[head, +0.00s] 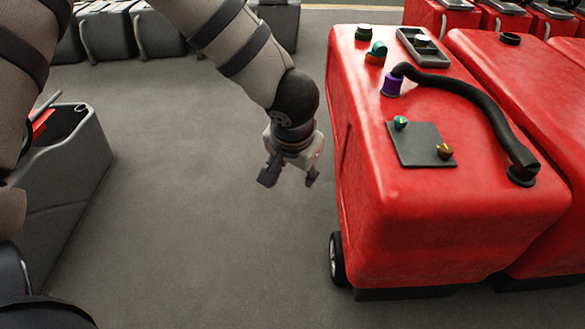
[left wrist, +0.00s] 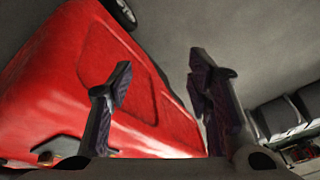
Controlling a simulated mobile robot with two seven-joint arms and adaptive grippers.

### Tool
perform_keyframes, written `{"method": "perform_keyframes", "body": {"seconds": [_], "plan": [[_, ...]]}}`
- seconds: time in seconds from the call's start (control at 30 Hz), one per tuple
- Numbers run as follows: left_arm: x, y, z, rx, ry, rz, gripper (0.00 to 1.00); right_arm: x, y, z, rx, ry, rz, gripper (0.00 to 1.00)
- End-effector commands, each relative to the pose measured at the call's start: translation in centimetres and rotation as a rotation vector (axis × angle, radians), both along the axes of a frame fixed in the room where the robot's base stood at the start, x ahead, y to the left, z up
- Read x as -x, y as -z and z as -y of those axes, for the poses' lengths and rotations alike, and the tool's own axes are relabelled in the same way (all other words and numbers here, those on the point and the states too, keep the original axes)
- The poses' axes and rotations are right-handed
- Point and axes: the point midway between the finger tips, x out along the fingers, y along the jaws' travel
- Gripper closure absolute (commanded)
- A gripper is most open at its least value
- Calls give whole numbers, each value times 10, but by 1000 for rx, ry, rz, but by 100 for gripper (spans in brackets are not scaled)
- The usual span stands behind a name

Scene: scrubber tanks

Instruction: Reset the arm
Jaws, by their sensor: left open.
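My left gripper (head: 289,178) hangs over the bare floor, just left of the red tank. It is open and empty. In the left wrist view its two dark fingers (left wrist: 165,95) stand well apart, with grey floor and the red tank's side behind them. My left arm (head: 232,45) reaches in from the upper left. The right gripper is not in view.
The red tank (head: 440,215) stands close right of the gripper, with a black hose (head: 470,90), a purple fitting (head: 391,86) and a dark plate (head: 422,157) on top. A grey bin (head: 75,165) stands at the left. Grey floor (head: 190,230) lies clear between.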

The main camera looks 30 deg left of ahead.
Motion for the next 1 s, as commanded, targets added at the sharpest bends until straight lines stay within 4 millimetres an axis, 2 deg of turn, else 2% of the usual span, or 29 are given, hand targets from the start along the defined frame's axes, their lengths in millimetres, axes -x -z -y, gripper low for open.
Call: {"method": "perform_keyframes", "body": {"seconds": [0.2,0.27,0.37,0.4,0.47,0.5,0.6,0.7,0.8,1.0], "plan": [[2,3,-1,-3,0,-3,54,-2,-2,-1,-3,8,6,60],[14,23,-8,-28,-8,-18,54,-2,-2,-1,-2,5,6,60],[64,84,-25,-75,-22,-61,54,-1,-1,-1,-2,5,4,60],[95,110,-30,-77,-23,-88,54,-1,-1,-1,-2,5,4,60],[143,141,-35,-52,-26,-139,54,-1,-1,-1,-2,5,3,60],[177,156,-36,-23,-32,-182,54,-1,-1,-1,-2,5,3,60],[252,176,-35,52,-64,-305,54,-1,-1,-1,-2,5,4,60],[305,178,-33,106,-102,-410,54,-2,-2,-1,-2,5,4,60],[330,177,-31,133,-128,-466,54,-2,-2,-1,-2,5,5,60],[335,176,-30,142,-140,-477,54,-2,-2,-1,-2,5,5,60]]}}
